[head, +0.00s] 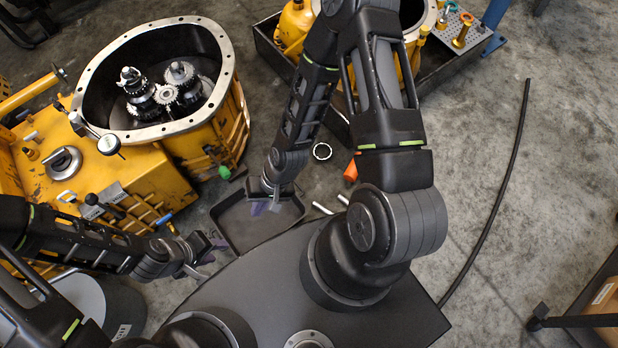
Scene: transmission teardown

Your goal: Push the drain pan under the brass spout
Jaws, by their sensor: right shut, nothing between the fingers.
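The drain pan (237,230) is a shallow dark tray on the floor, right of the yellow transmission housing (225,125) and partly behind my base. My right gripper (267,207) reaches down over the pan's upper part; it is shut and empty. Whether it touches the pan's wall I cannot tell. My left gripper (208,260) is just left of the pan's lower left side, with its fingers apart and nothing between them. The brass spout cannot be made out clearly on the housing's side facing the pan.
Gears (165,94) stand inside the open housing. A dark crate (268,42) stands at the top. A black hose (513,150) lies on clear floor at right.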

